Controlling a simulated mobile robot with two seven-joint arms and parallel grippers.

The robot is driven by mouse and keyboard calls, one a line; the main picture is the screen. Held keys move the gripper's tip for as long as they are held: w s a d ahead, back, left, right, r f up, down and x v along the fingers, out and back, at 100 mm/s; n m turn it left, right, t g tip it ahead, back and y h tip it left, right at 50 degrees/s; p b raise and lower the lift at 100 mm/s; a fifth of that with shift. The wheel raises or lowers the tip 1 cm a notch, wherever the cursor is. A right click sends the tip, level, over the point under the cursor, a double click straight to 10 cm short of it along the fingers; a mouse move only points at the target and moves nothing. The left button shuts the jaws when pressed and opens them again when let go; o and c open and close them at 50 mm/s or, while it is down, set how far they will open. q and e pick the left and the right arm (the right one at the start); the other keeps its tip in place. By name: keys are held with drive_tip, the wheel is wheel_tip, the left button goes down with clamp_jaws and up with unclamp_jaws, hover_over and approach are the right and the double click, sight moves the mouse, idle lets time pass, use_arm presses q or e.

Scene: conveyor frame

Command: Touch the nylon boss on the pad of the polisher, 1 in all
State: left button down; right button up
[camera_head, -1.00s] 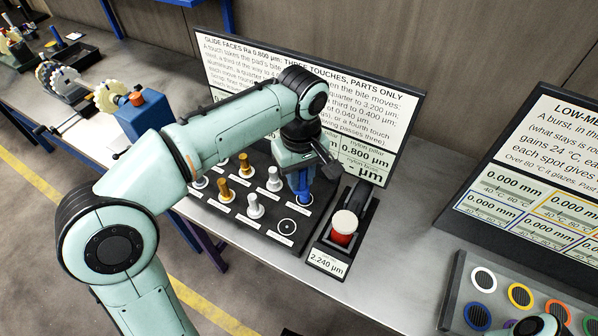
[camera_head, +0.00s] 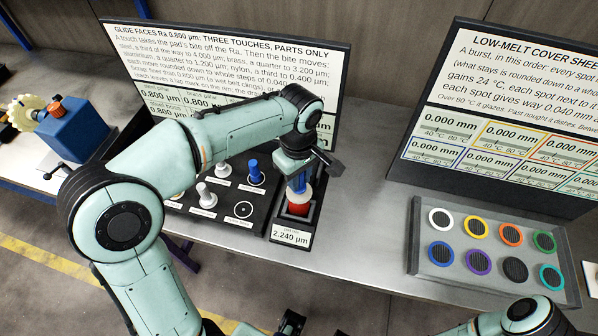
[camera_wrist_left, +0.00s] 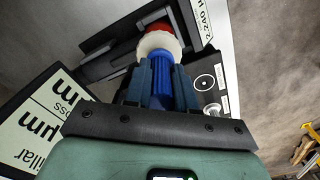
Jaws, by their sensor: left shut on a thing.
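My left gripper (camera_head: 298,184) is shut on a blue ribbed piece, which I take for the nylon boss (camera_wrist_left: 161,82). It points down over the polisher (camera_head: 297,209), a red body with a round white pad (camera_head: 303,197) on top. In the left wrist view the boss's far end meets the white pad (camera_wrist_left: 158,42) in the picture; I cannot tell whether they touch or a small gap is left. The polisher's display (camera_head: 291,236) reads 2.240 µm. My right arm shows at the bottom right; a dark part at the bottom edge may be its gripper.
The black parts tray (camera_head: 222,222) left of the polisher holds another blue piece (camera_head: 254,172), silver pieces (camera_head: 206,195) and an empty ringed spot (camera_head: 243,209). A text board (camera_head: 240,60) stands behind. A grey tray of coloured discs (camera_head: 420,262) lies right, with clear bench between.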

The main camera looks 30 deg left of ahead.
use_arm(q)
drive_tip(key=shift+w, duration=0.1)
drive_tip(key=shift+f+b, duration=0.35)
drive_tip(key=shift+f, duration=0.4)
use_arm(e)
drive_tip(key=shift+s+f, duration=0.15)
drive_tip(key=shift+f, duration=0.4)
drive_tip(key=shift+r, duration=0.1)
idle(0.3)
use_arm(q)
wheel_tip(320, 180, up, 5)
drive_tip(key=p, duration=0.3)
drive_tip(key=shift+f+p, duration=0.1)
drive_tip(key=shift+p, duration=0.2)
drive_tip(key=shift+f, duration=0.1)
use_arm(e)
drive_tip(key=r, duration=0.1)
drive_tip(key=w+r, duration=0.1)
drive_tip(key=r, duration=0.1)
drive_tip(key=shift+w+r, duration=0.35)
drive_tip(key=shift+s, duration=0.1)
